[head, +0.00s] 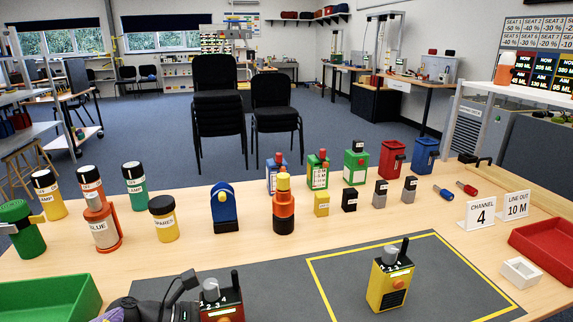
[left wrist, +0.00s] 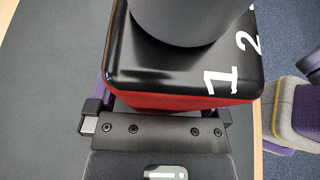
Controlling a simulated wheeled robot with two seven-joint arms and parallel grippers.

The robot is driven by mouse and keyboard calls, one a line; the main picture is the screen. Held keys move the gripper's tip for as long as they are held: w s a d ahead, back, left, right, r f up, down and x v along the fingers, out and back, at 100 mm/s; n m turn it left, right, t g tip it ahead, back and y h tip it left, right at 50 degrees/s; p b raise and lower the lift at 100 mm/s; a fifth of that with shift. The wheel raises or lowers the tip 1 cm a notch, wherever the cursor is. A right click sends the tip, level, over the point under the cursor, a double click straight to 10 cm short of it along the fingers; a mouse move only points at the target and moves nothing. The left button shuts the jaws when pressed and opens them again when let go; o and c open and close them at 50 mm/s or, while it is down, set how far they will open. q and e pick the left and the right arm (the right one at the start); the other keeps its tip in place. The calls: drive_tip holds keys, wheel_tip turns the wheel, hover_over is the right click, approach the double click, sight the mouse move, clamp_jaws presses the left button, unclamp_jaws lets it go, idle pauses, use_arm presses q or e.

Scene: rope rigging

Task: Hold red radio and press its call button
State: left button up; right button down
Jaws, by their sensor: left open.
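The red radio (head: 231,307) stands upright at the bottom edge of the head view, with a black top, a grey knob, an antenna and white numbers. Its lower part is cut off by the frame. My left gripper (head: 178,297) comes in from the left beside it. In the left wrist view the red radio (left wrist: 185,101) fills the upper middle, and my left gripper (left wrist: 157,118) is open with a finger at each side of it. Whether the fingers touch it I cannot tell. The call button cannot be made out clearly. My right gripper is not in view.
A yellow radio (head: 390,285) stands inside a yellow outline on the grey mat (head: 290,300). A green tray (head: 50,300) is at left and a red tray (head: 545,240) at right. Several canisters, coloured radios and blocks stand behind. The mat between the two radios is clear.

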use_arm(q)
drive_tip(key=shift+v, duration=4.5)
